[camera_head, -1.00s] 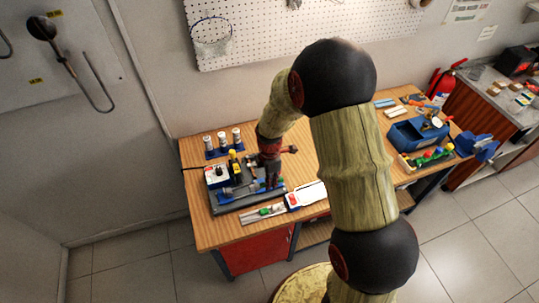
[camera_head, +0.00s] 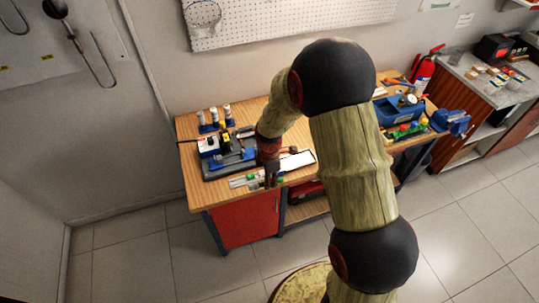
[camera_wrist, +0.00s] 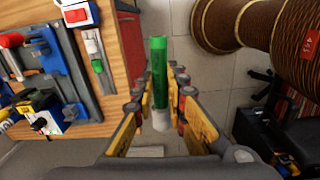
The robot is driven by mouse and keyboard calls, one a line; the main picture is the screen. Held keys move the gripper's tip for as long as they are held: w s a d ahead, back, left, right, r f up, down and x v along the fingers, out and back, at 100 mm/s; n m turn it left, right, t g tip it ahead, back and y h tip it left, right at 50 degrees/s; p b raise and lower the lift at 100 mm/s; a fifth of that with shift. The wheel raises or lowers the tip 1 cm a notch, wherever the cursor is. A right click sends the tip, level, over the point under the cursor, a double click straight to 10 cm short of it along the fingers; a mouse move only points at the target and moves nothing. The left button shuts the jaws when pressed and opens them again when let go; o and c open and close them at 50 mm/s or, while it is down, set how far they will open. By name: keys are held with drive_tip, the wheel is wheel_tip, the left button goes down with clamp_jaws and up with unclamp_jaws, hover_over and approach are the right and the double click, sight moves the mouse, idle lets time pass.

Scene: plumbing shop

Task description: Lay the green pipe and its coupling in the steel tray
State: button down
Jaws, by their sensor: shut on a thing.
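My gripper (camera_wrist: 160,92) is shut on the green pipe (camera_wrist: 159,62), which stands lengthwise between the yellow finger pads in the wrist view. A pale grey-white coupling (camera_wrist: 161,120) shows at the pipe's near end. In the head view my gripper (camera_head: 271,180) is at the bench's front edge, just right of the steel tray (camera_head: 240,183). The narrow tray also shows in the wrist view (camera_wrist: 86,37), left of the held pipe and apart from it. It holds small white and green pieces. The pipe is mostly hidden in the head view.
A dark board with blue fixtures (camera_head: 230,160) lies behind the tray. A white case (camera_head: 297,160) lies right of it. White cans (camera_head: 214,115) stand at the back. A blue bin (camera_head: 397,108) is at the right. Floor is open before the bench.

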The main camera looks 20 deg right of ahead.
drive_tip(key=shift+w+f+m, duration=0.25)
drive_tip(key=shift+w+m, duration=0.15)
drive_tip(key=shift+m, duration=0.2)
drive_tip(key=shift+s+r+m, duration=0.15)
drive_tip(key=shift+s+m, duration=0.2)
drive_tip(key=shift+m, duration=0.95)
drive_tip(key=m, duration=0.2)
drive_tip(key=shift+w+m, duration=0.25)
drive_tip(key=shift+m, duration=0.05)
drive_tip(key=shift+f+m+b, duration=0.35)
drive_tip(key=shift+m+b, duration=0.2)
drive_tip(key=shift+m, duration=0.35)
wheel_tip(320, 180, down, 22)
drive_tip(key=w+m+b, duration=0.2)
drive_tip(key=m+b, duration=0.7)
drive_tip(key=b, duration=1.5)
drive_tip(key=shift+w+f, duration=0.2)
drive_tip(key=shift+w, duration=0.05)
